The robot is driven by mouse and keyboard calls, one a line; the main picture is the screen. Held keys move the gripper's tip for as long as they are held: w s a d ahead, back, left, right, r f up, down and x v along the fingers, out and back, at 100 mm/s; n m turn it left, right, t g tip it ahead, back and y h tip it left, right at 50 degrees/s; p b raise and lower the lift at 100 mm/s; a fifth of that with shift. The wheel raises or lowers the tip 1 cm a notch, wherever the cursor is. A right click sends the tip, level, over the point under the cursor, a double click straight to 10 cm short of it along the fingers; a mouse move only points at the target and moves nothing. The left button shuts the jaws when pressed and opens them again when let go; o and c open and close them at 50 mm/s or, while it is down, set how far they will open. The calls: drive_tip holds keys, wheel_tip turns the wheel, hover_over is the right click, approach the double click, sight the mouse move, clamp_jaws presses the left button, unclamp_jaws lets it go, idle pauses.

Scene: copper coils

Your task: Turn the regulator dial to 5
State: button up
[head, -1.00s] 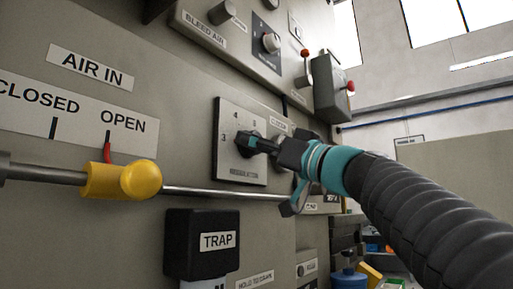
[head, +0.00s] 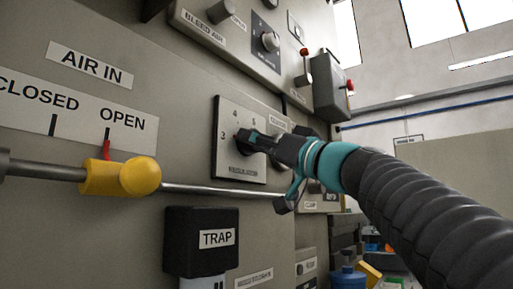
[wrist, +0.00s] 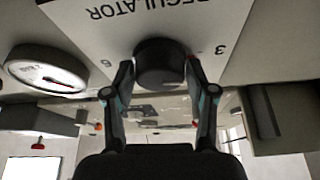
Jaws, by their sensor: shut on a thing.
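The regulator dial is a round black knob (wrist: 160,64) on a pale plate (head: 228,160) marked REGULATOR. The wrist view shows the plate upside down. My gripper (wrist: 160,75) is shut on the knob, with one finger on each side. In the head view my gripper (head: 252,139) reaches the plate from the right and covers much of the knob. The numbers 3, 4 and 5 show around the knob there; the wrist view shows 3 and 6. A small red mark at the knob's edge appears to be on the side of 3. The fingers partly hide the scale.
A yellow-ended AIR IN handle (head: 138,177) and a steel rod (head: 205,191) run below and left of the plate. A black TRAP box (head: 190,240) is underneath. A grey box with a red knob (head: 333,88) juts out at upper right. A round gauge (wrist: 46,72) is beside the plate.

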drive_tip(key=m+h+p, duration=0.2)
drive_tip(key=m+h, duration=0.1)
drive_tip(key=m, duration=0.5)
drive_tip(key=m+h+p, duration=0.2)
drive_tip(key=m, duration=0.6)
drive_tip(key=r+m+g+h+p, duration=0.1)
drive_tip(key=m+h+p, duration=0.1)
drive_tip(key=m, duration=0.7)
drive_tip(key=shift+s+a+h, duration=0.1)
drive_tip(key=shift+s+h, duration=0.05)
drive_tip(key=shift+h, duration=0.65)
drive_tip(key=o, duration=1.2)
drive_tip(key=shift+f, duration=0.1)
